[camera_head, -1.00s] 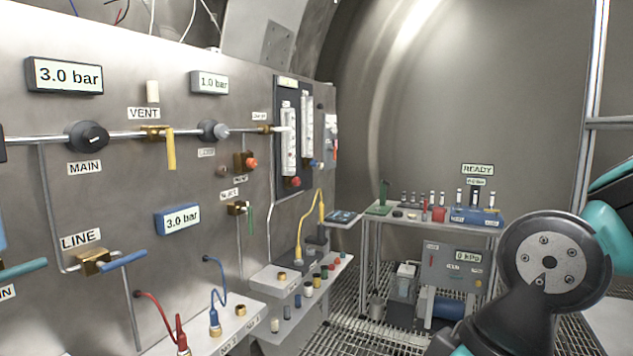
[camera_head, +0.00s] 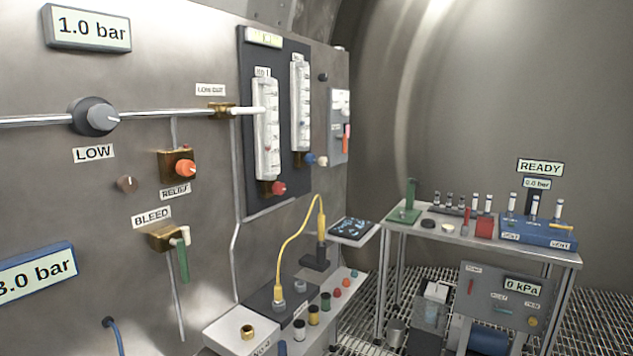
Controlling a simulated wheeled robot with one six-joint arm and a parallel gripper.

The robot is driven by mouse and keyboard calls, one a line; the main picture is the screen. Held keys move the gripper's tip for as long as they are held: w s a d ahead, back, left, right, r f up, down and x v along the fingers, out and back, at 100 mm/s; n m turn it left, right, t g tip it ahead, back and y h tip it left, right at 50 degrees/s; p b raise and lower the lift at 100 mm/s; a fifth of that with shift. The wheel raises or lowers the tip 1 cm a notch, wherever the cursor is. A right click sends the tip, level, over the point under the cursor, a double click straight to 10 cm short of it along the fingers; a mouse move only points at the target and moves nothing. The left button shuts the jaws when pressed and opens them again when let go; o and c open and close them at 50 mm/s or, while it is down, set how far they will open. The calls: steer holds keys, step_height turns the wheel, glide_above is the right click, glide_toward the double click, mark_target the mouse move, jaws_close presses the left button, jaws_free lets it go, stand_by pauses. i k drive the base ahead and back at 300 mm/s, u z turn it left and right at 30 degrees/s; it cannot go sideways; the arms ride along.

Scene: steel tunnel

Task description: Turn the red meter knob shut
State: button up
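The red meter knob (camera_head: 278,188) sits at the foot of the left flow meter tube (camera_head: 267,130), on a dark backing board (camera_head: 247,165) on the steel wall panel. A blue knob (camera_head: 310,159) sits at the foot of the second tube (camera_head: 301,105), to its right. The turn position of the red knob is too small to tell. My gripper is not in view.
An orange-red relief knob (camera_head: 185,168) and a green-handled bleed valve (camera_head: 183,262) are left of the meters. Below stands a ledge with fittings and a yellow cable (camera_head: 281,258). A bench (camera_head: 470,238) with instruments stands at right over grating.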

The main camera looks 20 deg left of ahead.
mark_target(278, 188)
steer(key=u, duration=0.35)
steer(key=i, duration=1.3)
steer(key=u, duration=0.6)
